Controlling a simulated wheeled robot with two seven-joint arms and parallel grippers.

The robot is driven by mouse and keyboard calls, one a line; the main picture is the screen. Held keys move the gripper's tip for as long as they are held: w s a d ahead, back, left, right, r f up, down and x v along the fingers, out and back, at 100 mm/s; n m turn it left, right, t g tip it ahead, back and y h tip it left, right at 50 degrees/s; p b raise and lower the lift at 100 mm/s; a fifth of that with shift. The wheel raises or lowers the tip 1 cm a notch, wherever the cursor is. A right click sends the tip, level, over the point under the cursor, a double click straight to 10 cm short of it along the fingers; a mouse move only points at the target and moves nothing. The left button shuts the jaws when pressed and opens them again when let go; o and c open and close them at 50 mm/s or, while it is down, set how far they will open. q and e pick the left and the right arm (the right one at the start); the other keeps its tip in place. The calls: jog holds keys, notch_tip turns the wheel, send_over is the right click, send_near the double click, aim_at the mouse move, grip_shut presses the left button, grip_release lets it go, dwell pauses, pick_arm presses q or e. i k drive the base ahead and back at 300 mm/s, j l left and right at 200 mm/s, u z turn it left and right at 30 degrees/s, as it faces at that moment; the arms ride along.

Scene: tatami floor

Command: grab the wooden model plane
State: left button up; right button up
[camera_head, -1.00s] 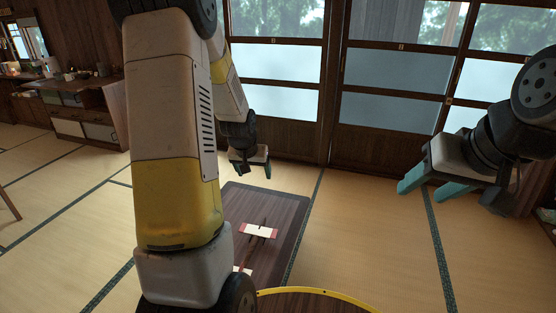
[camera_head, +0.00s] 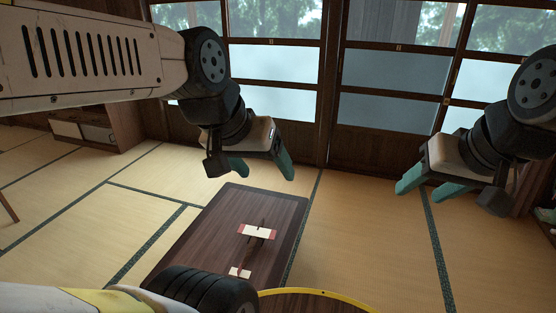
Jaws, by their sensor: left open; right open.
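The wooden model plane (camera_head: 257,231) lies on a low dark wooden table (camera_head: 218,215) below the middle of the head view. Its wing is pale with red tips, and its thin brown body runs toward a pale tail (camera_head: 239,272) with a red edge. My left gripper (camera_head: 264,170) is open and empty, above the table's far end and beyond the plane in the picture. My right gripper (camera_head: 420,190) is open and empty, well to the right of the table, with its teal fingers pointing down and left.
Tatami floor (camera_head: 360,230) lies clear on the table's right. Sliding doors with glass panes (camera_head: 390,110) stand behind. A wooden cabinet (camera_head: 95,130) is at the far left. A round wooden surface with a yellow rim (camera_head: 310,292) shows at the bottom.

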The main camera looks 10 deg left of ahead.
aim_at(255, 232)
jog(key=u, duration=0.45)
jog(key=i+l+u, duration=0.1)
jog(key=u, duration=0.35)
jog(key=i+u, duration=0.1)
jog(key=u, duration=0.35)
jog(key=l+u, duration=0.15)
jog(key=u, duration=0.3)
jog(key=l+u, duration=0.1)
jog(key=u, duration=0.35)
jog(key=l+u, duration=0.4)
jog(key=l, duration=0.15)
jog(key=l+u, duration=0.35)
jog(key=l, duration=0.2)
jog(key=k+l, duration=0.1)
jog(key=l, duration=0.6)
jog(key=i+u, duration=0.05)
